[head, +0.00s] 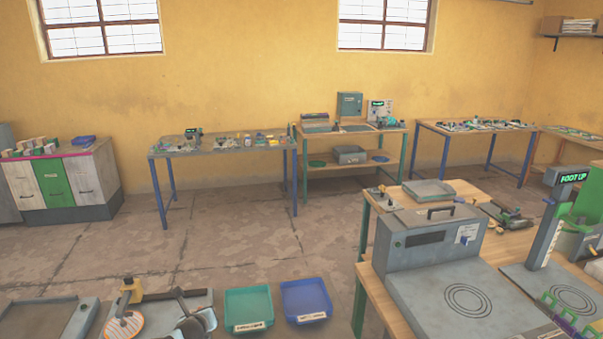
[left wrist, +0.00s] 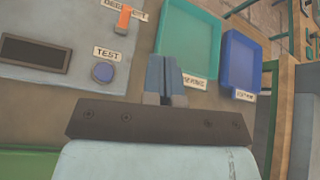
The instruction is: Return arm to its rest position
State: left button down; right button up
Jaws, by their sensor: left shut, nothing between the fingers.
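My left gripper (left wrist: 166,80) shows in the left wrist view with its two blue-grey fingers together and nothing between them. A blue tray (left wrist: 240,62) lies to the right of the teal one. In the head view a grey and dark part that looks like my left arm or gripper is at the bottom edge, left of the teal tray (head: 248,308); its fingertips are not clear there. My right gripper is in neither view.
A round button labelled TEST (left wrist: 103,72) and an orange switch (left wrist: 124,17) lie left of my fingers. A striped disc (head: 123,325) and a yellow part (head: 129,289) are at the bottom left. A grey press box (head: 425,240) stands right; open floor (head: 240,235) lies beyond the trays.

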pick_arm(q)
jog(key=s+d+f+n+h, duration=0.1)
jog(key=s+d+n, duration=0.3)
jog(key=s, duration=0.4)
jog(key=s+d+f+n+h, duration=0.2)
jog(key=s+d+f+n, duration=0.2)
jog(key=s, duration=0.4)
jog(key=s+d+f+n+g+h, duration=0.1)
jog(key=s+d+f+n, duration=0.2)
jog(key=s+d+n, duration=0.2)
jog(key=shift+s+d, duration=0.15)
jog(key=shift+s, duration=0.6)
jog(key=shift+s+d, duration=0.1)
jog(key=shift+s, duration=0.6)
jog(key=s+n, duration=0.4)
jog(key=s, duration=0.1)
jog(key=s+r+n+h, duration=0.1)
jog(key=s+n, duration=0.1)
jog(key=s, duration=0.1)
jog(key=shift+s+d, duration=0.2)
jog(key=shift+d, duration=0.2)
jog(key=s+a+r+n, duration=0.2)
jog(key=s+r+n, duration=0.1)
jog(key=s+n, duration=0.6)
jog(key=shift+v, duration=0.9)
jog(key=shift+s+f, duration=0.1)
jog(key=shift+f, duration=0.1)
